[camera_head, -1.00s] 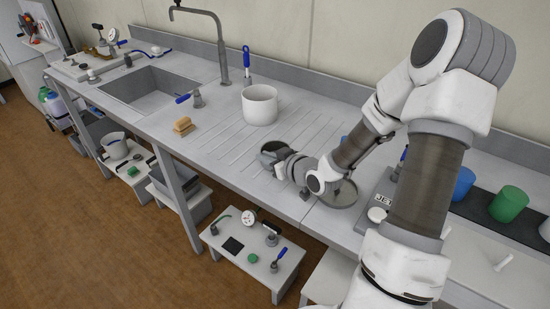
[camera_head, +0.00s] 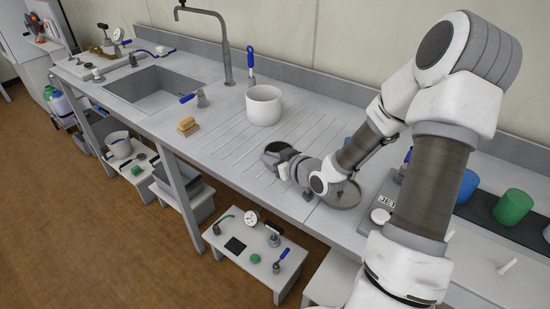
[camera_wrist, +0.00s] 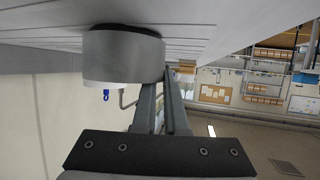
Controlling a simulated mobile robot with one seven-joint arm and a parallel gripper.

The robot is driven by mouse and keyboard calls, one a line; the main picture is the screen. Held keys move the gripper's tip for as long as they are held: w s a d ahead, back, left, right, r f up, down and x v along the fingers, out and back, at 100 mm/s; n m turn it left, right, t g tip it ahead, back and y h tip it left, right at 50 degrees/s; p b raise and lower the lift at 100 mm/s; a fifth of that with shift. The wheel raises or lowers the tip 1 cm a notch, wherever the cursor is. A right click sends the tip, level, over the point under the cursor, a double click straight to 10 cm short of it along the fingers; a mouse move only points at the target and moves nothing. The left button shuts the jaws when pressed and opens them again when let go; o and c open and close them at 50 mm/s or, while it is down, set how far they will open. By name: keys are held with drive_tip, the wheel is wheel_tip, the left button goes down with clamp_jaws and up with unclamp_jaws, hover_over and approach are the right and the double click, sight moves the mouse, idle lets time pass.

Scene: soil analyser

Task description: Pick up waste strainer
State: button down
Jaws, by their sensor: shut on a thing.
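The waste strainer, a short grey round cup with a dark inside (camera_head: 275,148), is at the end of my arm in the head view, over the ribbed drainboard. In the wrist view it is the grey cylinder (camera_wrist: 125,58) at my fingertips. My gripper (camera_wrist: 166,82) is shut on its side wall. In the head view my gripper (camera_head: 284,157) is seen small, and the wrist partly hides it. The strainer appears close to the counter; I cannot tell whether it touches.
A white pot (camera_head: 264,105) stands just behind the strainer. A grey round disc (camera_head: 343,196) lies under my forearm. A sponge (camera_head: 188,125), a tap (camera_head: 226,55) and a sink (camera_head: 152,88) are to the left. Green and blue cups (camera_head: 512,206) stand at the right.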

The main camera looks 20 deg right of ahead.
drive_tip(key=shift+d+r, duration=0.1)
drive_tip(key=shift+r, duration=0.4)
drive_tip(key=r, duration=0.1)
drive_tip(key=r+p, duration=0.1)
drive_tip(key=r, duration=0.1)
drive_tip(key=shift+s+d+r+p, duration=0.2)
drive_tip(key=shift+d+r+p, duration=0.1)
drive_tip(key=shift+d+r, duration=0.1)
drive_tip(key=s+d+r+p, duration=0.3)
drive_tip(key=s+d+r, duration=0.3)
drive_tip(key=s+d, duration=0.1)
drive_tip(key=shift+d+p, duration=0.3)
drive_tip(key=shift+d, duration=0.2)
